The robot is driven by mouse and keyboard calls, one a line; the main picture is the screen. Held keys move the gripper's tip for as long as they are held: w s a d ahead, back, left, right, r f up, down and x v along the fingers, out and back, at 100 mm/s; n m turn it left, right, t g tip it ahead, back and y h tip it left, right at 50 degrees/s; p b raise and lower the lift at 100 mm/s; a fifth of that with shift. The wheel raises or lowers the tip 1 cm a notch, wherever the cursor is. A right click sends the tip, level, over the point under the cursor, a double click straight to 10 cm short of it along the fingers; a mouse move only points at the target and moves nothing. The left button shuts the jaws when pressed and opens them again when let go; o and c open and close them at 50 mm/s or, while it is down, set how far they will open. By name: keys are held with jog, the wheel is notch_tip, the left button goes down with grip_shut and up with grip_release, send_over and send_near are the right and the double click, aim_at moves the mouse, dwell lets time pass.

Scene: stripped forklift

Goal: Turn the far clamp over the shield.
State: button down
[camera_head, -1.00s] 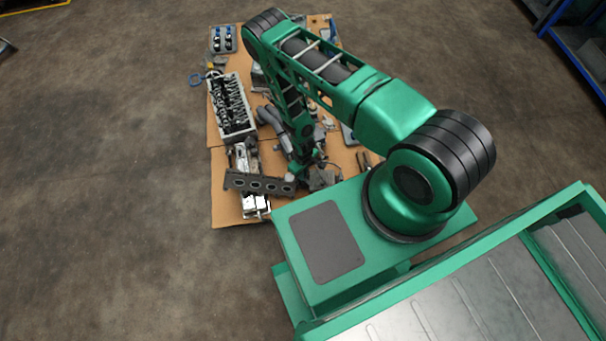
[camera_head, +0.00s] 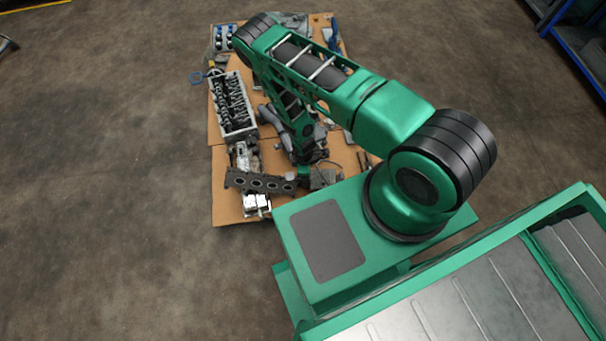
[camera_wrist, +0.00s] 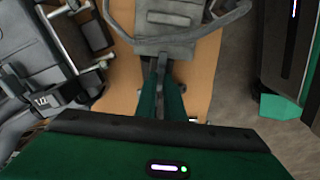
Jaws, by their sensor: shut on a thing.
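The shield (camera_head: 260,183), a dark grey plate with a row of oval holes, lies across the near end of the work on the brown board. My gripper (camera_wrist: 160,92) shows in the wrist view as two green fingers, shut on a thin dark grey piece (camera_wrist: 160,74), apparently the far clamp. In the head view my gripper is by the shield's right end, and my wrist largely hides the grip. I cannot tell how far the clamp is turned or whether it lies over the shield.
A grey box with a cable (camera_wrist: 170,22) is just beyond the fingers; grey machine parts (camera_wrist: 40,60) stand close on the left. An engine block (camera_head: 234,103) lies farther back on the board (camera_head: 226,206). Open floor (camera_head: 110,180) lies to the left.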

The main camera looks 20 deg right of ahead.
jog(key=shift+d, duration=0.1)
dwell(0.5)
jog(key=c, duration=1.9)
grip_release()
jog(key=shift+o, duration=0.2)
notch_tip(320, 180, up, 11)
jog(key=shift+f, duration=0.15)
jog(key=shift+w, duration=0.1)
